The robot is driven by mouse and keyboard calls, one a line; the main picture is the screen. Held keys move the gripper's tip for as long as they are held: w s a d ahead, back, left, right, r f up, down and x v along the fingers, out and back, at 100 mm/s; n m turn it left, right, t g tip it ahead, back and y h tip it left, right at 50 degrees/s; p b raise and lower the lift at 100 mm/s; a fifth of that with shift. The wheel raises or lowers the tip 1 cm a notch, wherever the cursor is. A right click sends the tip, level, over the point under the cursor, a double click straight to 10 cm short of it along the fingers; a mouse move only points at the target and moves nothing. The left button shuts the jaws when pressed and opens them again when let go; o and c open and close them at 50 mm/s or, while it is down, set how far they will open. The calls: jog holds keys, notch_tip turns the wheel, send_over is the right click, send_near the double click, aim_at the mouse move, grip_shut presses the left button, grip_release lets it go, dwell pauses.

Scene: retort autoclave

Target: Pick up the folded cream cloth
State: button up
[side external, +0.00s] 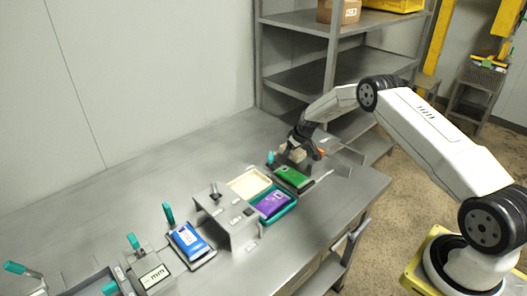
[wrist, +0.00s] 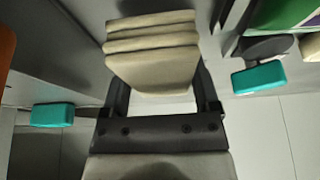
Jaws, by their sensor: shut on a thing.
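The folded cream cloth (wrist: 152,52) shows in the wrist view as a thick stack of several layers. It sits between the two dark fingers of my gripper (wrist: 158,92), which is shut on it. In the side view my gripper (side external: 300,152) is at the far right part of the steel table, just behind the green pouch, and the cloth (side external: 292,156) shows as a small pale patch between the fingers. The fingers hide part of it there. I cannot tell whether the cloth is clear of the surface under it.
The green pouch (side external: 293,177) lies close in front of my gripper. A purple pouch (side external: 271,204) lies in a teal tray, beside a cream tray (side external: 249,183). A grey metal stand (side external: 226,215) and a blue pouch (side external: 188,239) are further left. The table's back left (side external: 170,165) is clear.

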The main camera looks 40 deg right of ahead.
jog(key=shift+r, duration=0.75)
jog(key=shift+s+r, duration=0.2)
jog(key=shift+r, duration=0.05)
jog(key=s+r, duration=0.1)
jog(key=s+a+r, duration=0.1)
jog(key=r, duration=0.1)
jog(key=s+r, duration=0.2)
jog(key=shift+s+a+r, duration=0.1)
jog(key=shift+a+r, duration=0.05)
jog(key=shift+a, duration=0.1)
jog(key=s+a+r, duration=0.2)
jog(key=s+r, duration=0.2)
jog(key=s, duration=0.4)
jog(key=shift+s+a, duration=0.35)
jog(key=shift+a, duration=0.05)
